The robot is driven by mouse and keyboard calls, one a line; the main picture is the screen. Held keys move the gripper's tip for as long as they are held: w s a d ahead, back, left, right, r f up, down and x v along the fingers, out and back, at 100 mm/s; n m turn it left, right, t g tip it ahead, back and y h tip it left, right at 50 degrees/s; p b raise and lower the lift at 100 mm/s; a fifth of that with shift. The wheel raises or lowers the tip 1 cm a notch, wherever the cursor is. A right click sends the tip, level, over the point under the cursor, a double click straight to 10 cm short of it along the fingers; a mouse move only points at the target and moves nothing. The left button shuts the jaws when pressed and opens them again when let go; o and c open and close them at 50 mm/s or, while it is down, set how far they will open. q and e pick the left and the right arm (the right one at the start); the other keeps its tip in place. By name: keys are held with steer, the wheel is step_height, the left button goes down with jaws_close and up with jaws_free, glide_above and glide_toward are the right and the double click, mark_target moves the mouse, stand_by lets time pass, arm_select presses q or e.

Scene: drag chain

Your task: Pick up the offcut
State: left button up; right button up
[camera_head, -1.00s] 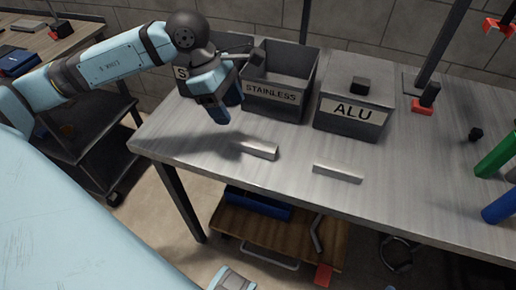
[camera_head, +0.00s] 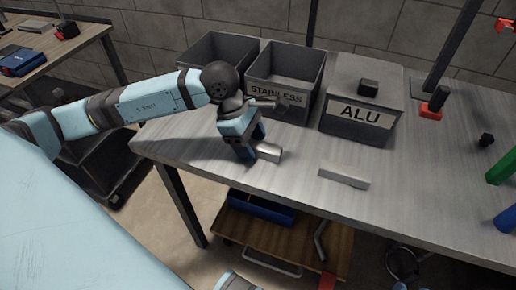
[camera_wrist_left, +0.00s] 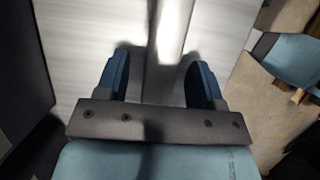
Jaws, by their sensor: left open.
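Two short silvery metal offcuts lie on the grey metal table. The nearer-to-arm offcut (camera_head: 269,153) is partly hidden by my left gripper (camera_head: 252,152). The other offcut (camera_head: 343,177) lies apart to its right, with no gripper near it. In the left wrist view, my left gripper (camera_wrist_left: 157,75) is open, with its two blue fingers apart and the bright offcut (camera_wrist_left: 171,32) running between and beyond them. I cannot tell whether a finger touches it. My right gripper is not in view.
A STAINLESS bin (camera_head: 284,95) and an ALU bin (camera_head: 358,117) stand behind the offcuts, with another grey bin (camera_head: 212,50) at left. A black block (camera_head: 368,87) sits on the ALU bin.

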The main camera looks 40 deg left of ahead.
arm_select(q)
steer(key=c, duration=1.1)
steer(key=shift+o, duration=0.2)
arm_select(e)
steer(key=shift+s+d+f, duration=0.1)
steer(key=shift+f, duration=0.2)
arm_select(q)
steer(key=shift+r, duration=0.1)
steer(key=shift+r, duration=0.55)
step_height(320, 180, up, 10)
steer(key=p, duration=0.2)
step_height(320, 180, up, 9)
steer(key=p, duration=0.2)
glide_above(252, 142)
steer(key=shift+s+f, duration=0.1)
steer(key=shift+s, duration=0.05)
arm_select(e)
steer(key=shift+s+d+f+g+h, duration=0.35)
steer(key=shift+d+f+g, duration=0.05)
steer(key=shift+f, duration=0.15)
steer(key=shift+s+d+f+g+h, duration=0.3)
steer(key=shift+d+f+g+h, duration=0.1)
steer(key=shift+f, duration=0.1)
